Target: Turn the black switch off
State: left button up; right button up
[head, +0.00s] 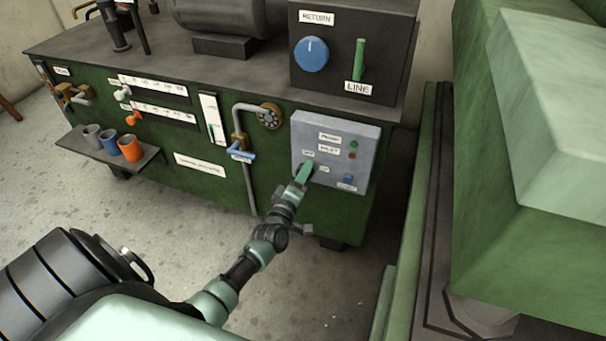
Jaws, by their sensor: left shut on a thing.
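A grey control panel (360,133) is fixed on the right end of the green cabinet's front. It carries small white labels, a green and a reddish indicator, and a blue switch (348,179) at its lower right. My left gripper (305,169) reaches the panel's lower left, just under a small label. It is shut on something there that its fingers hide. I cannot make out the black switch itself or its position. My right gripper is not in view.
The green cabinet (190,185) has levers, a blue-handled valve (241,154) and a shelf with several cups (130,148). A dark box with a blue knob (311,54) stands on top. A large green machine (530,200) stands close on the right. Grey floor lies open in front.

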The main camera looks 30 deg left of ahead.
pick_arm(q)
jog(key=shift+f, duration=0.1)
jog(key=o, duration=1.4)
jog(key=shift+c, duration=0.2)
jog(key=shift+s, duration=0.1)
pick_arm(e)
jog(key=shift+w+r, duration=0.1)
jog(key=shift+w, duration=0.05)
pick_arm(q)
jog(key=p+v, duration=0.1)
jog(key=v, duration=0.6)
jog(key=shift+s+d, duration=0.15)
jog(key=shift+s, duration=0.2)
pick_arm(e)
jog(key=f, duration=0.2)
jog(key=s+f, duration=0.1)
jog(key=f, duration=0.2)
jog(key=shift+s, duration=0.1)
